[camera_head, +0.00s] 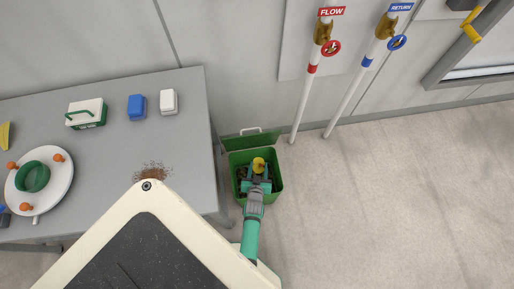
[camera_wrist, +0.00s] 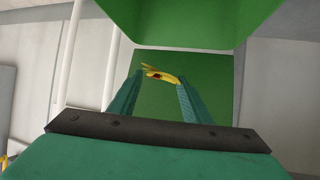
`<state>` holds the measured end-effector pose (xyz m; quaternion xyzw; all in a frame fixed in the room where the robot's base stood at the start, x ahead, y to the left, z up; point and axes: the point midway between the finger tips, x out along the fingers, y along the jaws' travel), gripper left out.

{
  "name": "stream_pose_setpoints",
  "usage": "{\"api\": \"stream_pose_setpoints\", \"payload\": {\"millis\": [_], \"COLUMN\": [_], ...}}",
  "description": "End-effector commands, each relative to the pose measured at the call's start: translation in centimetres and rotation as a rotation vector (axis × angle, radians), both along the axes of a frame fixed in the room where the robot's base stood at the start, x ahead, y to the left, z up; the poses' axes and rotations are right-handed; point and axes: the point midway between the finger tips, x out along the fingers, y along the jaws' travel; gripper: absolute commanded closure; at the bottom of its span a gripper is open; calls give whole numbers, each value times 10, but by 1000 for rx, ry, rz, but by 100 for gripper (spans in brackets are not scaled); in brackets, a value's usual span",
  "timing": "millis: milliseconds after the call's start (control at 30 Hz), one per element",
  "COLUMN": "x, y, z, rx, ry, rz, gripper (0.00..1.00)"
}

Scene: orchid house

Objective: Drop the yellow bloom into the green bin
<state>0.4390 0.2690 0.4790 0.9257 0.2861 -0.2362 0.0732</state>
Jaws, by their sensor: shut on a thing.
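The green bin (camera_head: 277,190) stands on the floor at the right end of the grey table, with its lid (camera_head: 250,139) open at the back. My gripper (camera_head: 258,172) is over the bin's mouth, pointing down into it. The yellow bloom (camera_head: 258,164) shows at its tip. The bin's floor is partly hidden by my arm in the head view.
The grey table (camera_head: 110,145) on the left holds a white round plate (camera_head: 62,190) with a green ring, a blue box (camera_head: 137,107), a white box (camera_head: 168,101) and brown crumbs (camera_head: 152,172). The floor (camera_head: 400,210) to the right is clear.

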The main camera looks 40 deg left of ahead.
Motion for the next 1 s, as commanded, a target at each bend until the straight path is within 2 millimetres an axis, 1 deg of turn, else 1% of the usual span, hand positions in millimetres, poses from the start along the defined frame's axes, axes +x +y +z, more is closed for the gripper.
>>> {"api": "stream_pose_setpoints", "payload": {"millis": [100,300,433,700,733,767,800,833,1000], "x": [0,0,0,0,0,0,0,0,0], "y": [0,0,0,0,0,0,0,0,0], "z": [-14,-30,-34,-35,-35,-35,-35,-35,-35], "rx": [-1,-1,1,1,1,1,0,1,0], "ry": [2,1,0,-1,-1,-1,0,0,0], "rz": [0,0,0,0,0,0,0,0,0], "gripper": [76,76,76,76,54,46,37,34,34]}}
